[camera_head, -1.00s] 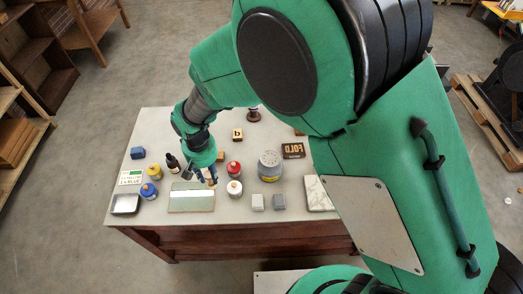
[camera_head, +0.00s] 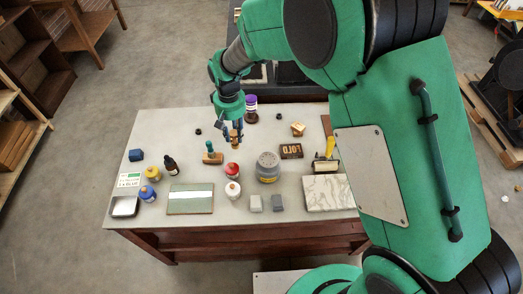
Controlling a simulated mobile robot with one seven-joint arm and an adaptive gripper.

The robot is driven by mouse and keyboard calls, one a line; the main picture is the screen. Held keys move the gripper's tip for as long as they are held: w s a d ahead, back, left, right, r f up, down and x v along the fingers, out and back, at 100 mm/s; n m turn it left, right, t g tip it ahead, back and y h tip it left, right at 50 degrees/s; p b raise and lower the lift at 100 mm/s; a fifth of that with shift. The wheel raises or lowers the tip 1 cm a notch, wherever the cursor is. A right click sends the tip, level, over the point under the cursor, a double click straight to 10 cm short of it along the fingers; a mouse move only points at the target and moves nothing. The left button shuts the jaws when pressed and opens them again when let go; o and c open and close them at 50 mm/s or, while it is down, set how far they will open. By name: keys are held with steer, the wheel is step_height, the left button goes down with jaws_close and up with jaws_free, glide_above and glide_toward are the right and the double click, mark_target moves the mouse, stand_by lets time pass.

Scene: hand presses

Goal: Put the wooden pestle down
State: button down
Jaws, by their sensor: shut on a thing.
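My gripper (camera_head: 233,139) is over the back middle of the table, pointing down, shut on the wooden pestle (camera_head: 235,137). Only a small tan piece of wood shows between the fingers, and the rest is hidden. I cannot tell whether its lower end touches the table (camera_head: 150,209). The spot where a small lettered wooden block stood is covered by my gripper.
A teal-handled wooden tool (camera_head: 212,157) stands just in front of my gripper. A purple-topped object (camera_head: 251,103) is close behind to the right. Clear tabletop lies to the back left.

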steer(key=w+d, duration=0.9)
steer(key=d, duration=0.2)
steer(key=f, duration=0.5)
steer(key=shift+a+f, duration=0.1)
steer(key=shift+a, duration=0.15)
steer(key=shift+s, duration=0.1)
step_height(320, 180, down, 6)
steer(key=shift+f, duration=0.1)
steer(key=shift+f+b, duration=0.5)
steer(key=shift+f, duration=1.4)
steer(key=shift+f, duration=0.15)
